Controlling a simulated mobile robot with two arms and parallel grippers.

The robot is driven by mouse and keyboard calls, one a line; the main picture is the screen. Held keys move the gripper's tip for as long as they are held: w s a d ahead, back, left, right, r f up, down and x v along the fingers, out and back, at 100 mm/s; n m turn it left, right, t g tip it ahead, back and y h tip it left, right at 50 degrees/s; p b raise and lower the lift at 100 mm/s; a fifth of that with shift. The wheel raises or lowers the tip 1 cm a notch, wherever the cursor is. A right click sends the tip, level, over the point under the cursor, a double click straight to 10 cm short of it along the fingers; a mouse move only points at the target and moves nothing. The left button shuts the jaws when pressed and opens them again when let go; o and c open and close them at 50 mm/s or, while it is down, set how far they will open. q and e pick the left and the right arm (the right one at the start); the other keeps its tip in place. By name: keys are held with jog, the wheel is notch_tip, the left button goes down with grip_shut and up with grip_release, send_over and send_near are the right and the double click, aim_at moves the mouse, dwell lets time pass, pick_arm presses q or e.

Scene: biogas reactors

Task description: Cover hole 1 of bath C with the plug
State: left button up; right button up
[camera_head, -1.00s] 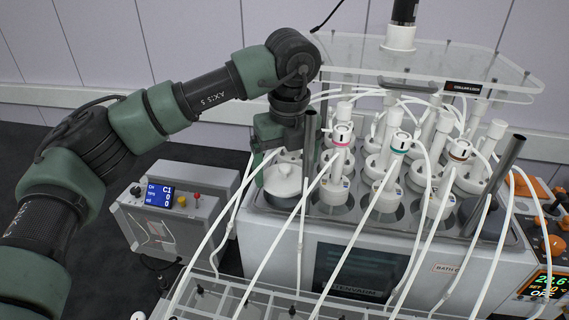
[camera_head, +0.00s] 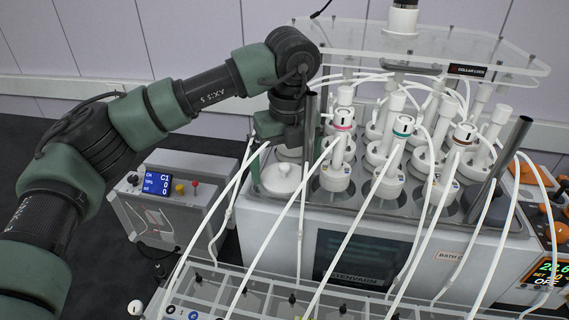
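A white round plug (camera_head: 281,181) with a small knob shows at the front left corner of bath C (camera_head: 415,252), over the area of its front left hole. I cannot tell whether it is seated or just above the top. My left gripper (camera_head: 268,160) points down right beside and behind the plug. A green finger part shows at the plug's left edge. The fingertips are largely hidden, so their grip is unclear. Another pale round piece (camera_head: 290,153) shows partly behind the plug. My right gripper is not in view.
White reactor bottles (camera_head: 336,174) with tubes fill the bath to the right. A metal post (camera_head: 309,125) stands close to the gripper. Thin tubes cross the front. A clear shelf (camera_head: 440,58) is above; a grey control box (camera_head: 160,210) stands left.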

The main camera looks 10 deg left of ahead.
pick_arm(q)
jog(key=shift+r, duration=0.1)
notch_tip(320, 180, up, 8)
jog(key=shift+f+b, duration=0.2)
jog(key=shift+b, duration=0.75)
notch_tip(320, 180, up, 12)
jog(key=p, duration=0.1)
jog(key=shift+r, duration=0.15)
